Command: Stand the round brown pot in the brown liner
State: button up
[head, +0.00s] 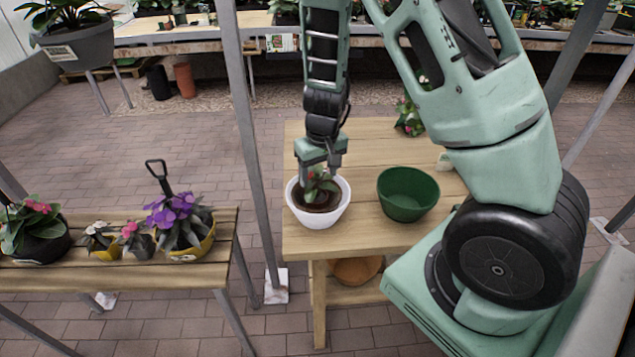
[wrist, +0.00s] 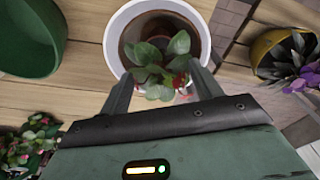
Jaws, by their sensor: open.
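The round brown pot (head: 318,208) holds a leafy plant with red flowers. It stands inside a white bowl-shaped liner (head: 328,220) at the left front of the wooden table; the wrist view shows the white liner (wrist: 113,42) around the pot (wrist: 203,32). My gripper (head: 320,168) points down over the plant, open. In the wrist view the fingers (wrist: 162,76) are apart, with leaves between and beyond them; contact with the pot cannot be told. A brown bowl (head: 357,270), seemingly the brown liner, sits on the shelf below the tabletop, partly hidden by the table edge.
A green bowl (head: 408,194) stands right of the white liner. A flowering plant (head: 409,117) is at the table's back. A slatted bench (head: 225,225) with several potted plants is at left. A metal post (head: 246,140) rises between bench and table.

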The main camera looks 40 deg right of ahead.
jog(key=s+a+r+n+y, duration=0.1)
jog(key=s+a+r+n, duration=0.2)
jog(key=a, duration=0.4)
jog(key=s+a+r+g+y, duration=0.1)
jog(key=s+a+r, duration=0.25)
jog(key=a, duration=0.25)
jog(key=s+a+r+n+y, duration=0.1)
jog(key=s+a+r+n, duration=0.15)
jog(key=a+r, duration=0.35)
jog(key=s+a+r+n+h, duration=0.1)
jog(key=s+a+r+n, duration=0.1)
jog(key=s, duration=0.5)
jog(key=s+a+r+n+h, duration=0.1)
jog(key=s+a+n, duration=0.1)
jog(key=s, duration=0.5)
jog(key=shift+a+r, duration=0.4)
jog(key=shift+a, duration=0.25)
